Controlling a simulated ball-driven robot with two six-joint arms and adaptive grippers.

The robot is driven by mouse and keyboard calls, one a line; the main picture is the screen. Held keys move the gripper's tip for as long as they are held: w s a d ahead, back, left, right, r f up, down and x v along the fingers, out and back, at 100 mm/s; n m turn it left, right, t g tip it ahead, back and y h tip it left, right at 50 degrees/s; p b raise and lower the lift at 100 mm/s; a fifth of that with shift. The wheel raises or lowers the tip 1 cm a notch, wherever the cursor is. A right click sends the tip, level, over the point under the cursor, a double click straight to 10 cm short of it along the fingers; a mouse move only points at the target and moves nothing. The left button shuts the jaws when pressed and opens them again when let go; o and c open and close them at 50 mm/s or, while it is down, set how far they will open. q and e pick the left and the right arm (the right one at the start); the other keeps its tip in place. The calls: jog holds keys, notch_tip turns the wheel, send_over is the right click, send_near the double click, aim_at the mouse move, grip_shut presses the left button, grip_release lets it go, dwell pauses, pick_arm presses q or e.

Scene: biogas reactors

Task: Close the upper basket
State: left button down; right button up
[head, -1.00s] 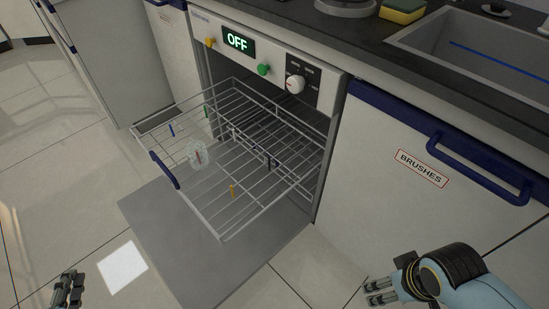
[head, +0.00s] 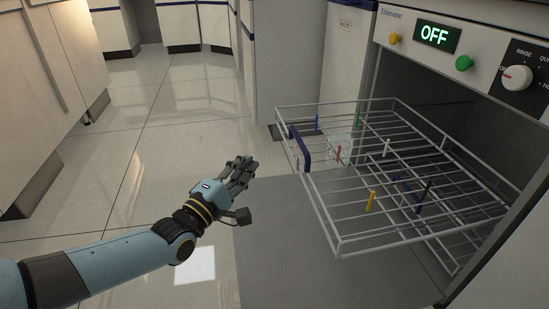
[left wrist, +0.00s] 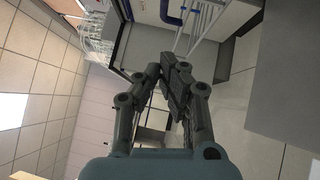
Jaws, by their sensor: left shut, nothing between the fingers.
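The upper basket (head: 335,222) is a wire rack pulled out of the dishwasher (head: 480,85) in the head view. Its blue handle (head: 300,148) is on the front side, facing left. A clear glass item (head: 340,148) stands in the basket near the handle, among several coloured pegs. My left gripper (head: 243,170) is shut and empty, left of the handle and apart from it. In the left wrist view its fingers (left wrist: 172,78) are together, with the blue handle (left wrist: 170,12) at the top edge. My right gripper is not in view.
The dishwasher door (head: 285,235) lies open, low beneath the basket. The display (head: 438,36) reads OFF. Tiled floor (head: 150,150) is free left of the basket. Cabinets (head: 40,90) stand at the far left.

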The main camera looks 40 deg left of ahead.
pick_arm(q)
jog(key=b, duration=0.2)
send_near(291, 129)
jog(key=a, duration=0.3)
jog(key=shift+w+d+r+b, duration=0.15)
jog(key=shift+w+d, duration=0.25)
jog(key=shift+w, duration=0.4)
jog(key=shift+w+d+r+b, duration=0.15)
jog(key=shift+w+d, duration=0.3)
jog(key=shift+w, duration=0.35)
jog(key=shift+w+d+r+b, duration=0.15)
jog(key=shift+w+d, duration=0.25)
jog(key=shift+w, duration=0.4)
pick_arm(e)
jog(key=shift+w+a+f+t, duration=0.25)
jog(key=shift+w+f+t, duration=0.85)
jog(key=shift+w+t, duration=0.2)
